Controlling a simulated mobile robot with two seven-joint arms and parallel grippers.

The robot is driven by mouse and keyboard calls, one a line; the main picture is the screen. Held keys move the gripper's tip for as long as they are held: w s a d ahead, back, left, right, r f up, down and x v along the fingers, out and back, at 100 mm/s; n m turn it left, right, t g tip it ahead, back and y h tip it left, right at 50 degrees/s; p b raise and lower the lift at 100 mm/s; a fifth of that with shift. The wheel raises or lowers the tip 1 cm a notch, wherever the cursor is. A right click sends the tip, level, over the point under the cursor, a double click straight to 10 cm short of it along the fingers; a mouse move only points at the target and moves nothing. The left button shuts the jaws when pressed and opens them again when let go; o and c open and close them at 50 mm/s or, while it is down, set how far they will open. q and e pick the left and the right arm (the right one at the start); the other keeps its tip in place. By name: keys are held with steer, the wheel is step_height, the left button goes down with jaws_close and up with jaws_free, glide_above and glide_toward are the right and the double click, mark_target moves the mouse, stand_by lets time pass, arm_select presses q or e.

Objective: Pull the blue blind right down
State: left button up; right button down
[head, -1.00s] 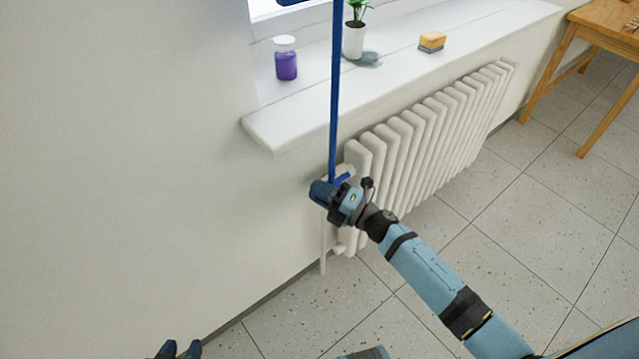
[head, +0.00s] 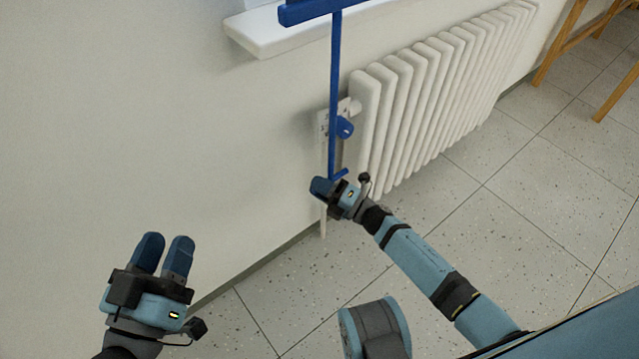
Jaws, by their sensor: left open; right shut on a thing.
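The blue blind's bottom bar (head: 310,10) shows at the top edge of the head view, in front of the window sill's left end. The rest of the blind is out of the frame. A thin blue pull rod (head: 334,80) hangs from the bar, with a short cross handle at its lower end. My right gripper (head: 324,187) is shut on the lower end of the rod, below the radiator valve's height in the picture. My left gripper (head: 166,243) is open and empty at the lower left, apart from the rod.
A white radiator (head: 440,90) stands by the wall just right of the rod. Its blue valve knob (head: 345,127) is close behind the rod. The white sill (head: 265,35) juts out above. The wall at left is bare. Wooden table legs (head: 560,42) stand at upper right.

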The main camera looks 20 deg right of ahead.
arm_select(q)
steer(key=shift+f, duration=0.3)
arm_select(e)
steer(key=shift+s+f, duration=0.1)
steer(key=shift+f, duration=0.35)
steer(key=c, duration=1.1)
jaws_free()
steer(key=shift+r, duration=0.1)
steer(key=shift+d, duration=0.1)
arm_select(q)
step_height(320, 180, up, 4)
steer(key=shift+s+a+f+t+p, duration=0.2)
steer(key=shift+t+p, duration=0.4)
steer(key=shift+p, duration=0.6)
arm_select(e)
steer(key=v, duration=1.3)
steer(key=shift+s+d, duration=0.2)
steer(key=shift+s, duration=0.05)
